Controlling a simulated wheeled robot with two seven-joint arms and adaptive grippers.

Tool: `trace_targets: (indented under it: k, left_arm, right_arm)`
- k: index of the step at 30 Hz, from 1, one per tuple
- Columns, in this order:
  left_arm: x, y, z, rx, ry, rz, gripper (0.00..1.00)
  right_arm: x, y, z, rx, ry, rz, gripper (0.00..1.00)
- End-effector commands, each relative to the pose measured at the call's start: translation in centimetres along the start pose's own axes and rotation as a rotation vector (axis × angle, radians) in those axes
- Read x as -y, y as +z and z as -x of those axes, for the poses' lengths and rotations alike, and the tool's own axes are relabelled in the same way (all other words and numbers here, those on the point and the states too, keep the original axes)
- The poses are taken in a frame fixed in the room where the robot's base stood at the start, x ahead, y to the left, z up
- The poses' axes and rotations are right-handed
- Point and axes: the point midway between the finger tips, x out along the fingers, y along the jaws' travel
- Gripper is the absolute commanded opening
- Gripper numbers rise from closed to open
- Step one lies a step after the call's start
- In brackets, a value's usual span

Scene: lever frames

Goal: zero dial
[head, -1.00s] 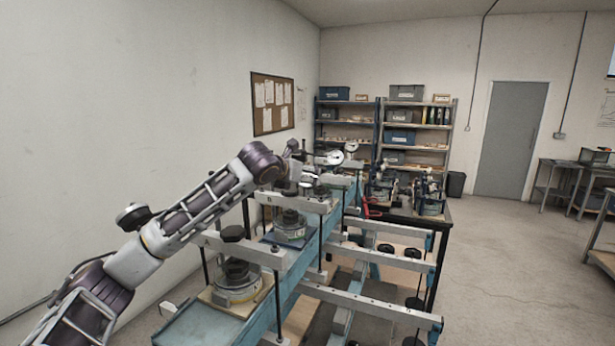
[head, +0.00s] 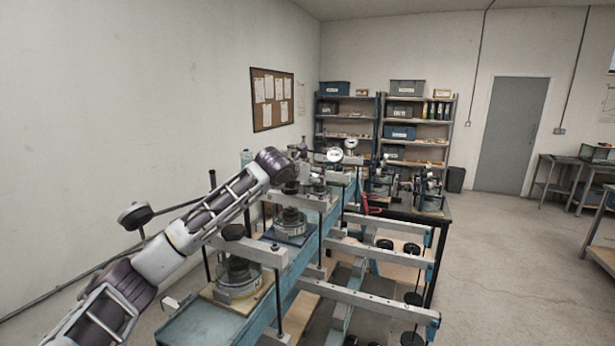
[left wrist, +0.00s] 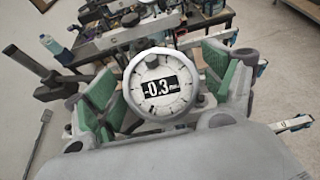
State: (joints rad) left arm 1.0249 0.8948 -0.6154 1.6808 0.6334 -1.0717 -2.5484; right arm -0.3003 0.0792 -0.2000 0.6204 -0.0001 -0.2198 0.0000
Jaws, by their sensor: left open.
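A round white dial gauge (left wrist: 153,100) faces the camera in the left wrist view. Its black display reads -0.3, with a small unit that looks like mm. My left gripper (left wrist: 158,84) is open, with green-padded fingers on the left and right of the dial. I cannot tell if either finger touches its rim. In the head view, a white dial (head: 334,155) shows beyond the end of my left arm, beside the small, partly hidden left gripper (head: 303,158). My right gripper is not in view.
Blue lever frames with weights and pale beams (head: 355,303) fill the middle. A second dial (head: 351,143) stands just behind the first. Shelves (head: 425,130) stand at the back wall. Open floor (head: 510,265) lies to the right. A blue bottle (left wrist: 50,44) shows in the left wrist view.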

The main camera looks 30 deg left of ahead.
Motion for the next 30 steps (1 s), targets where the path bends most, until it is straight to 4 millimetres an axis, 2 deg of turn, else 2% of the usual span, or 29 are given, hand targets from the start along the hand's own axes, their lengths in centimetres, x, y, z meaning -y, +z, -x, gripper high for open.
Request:
trace_targets:
  k: [2, 11, 19, 30]
  left_arm:
    - [0.0, 0.0, 0.01, 0.0, 0.0, 0.0, 0.76]
    - [-0.01, 0.01, 0.03, 0.0, 0.0, 0.0, 0.37]
    - [0.02, 0.02, 0.03, 0.0, 0.009, 0.026, 0.37]
    - [-0.01, 0.08, 0.05, 0.0, 0.066, 0.169, 0.37]
  right_arm:
    - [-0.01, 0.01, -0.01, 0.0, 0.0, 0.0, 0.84]
    - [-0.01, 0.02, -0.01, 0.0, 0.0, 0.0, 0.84]
    - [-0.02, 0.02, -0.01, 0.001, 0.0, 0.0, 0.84]
    - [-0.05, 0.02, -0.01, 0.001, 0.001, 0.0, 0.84]
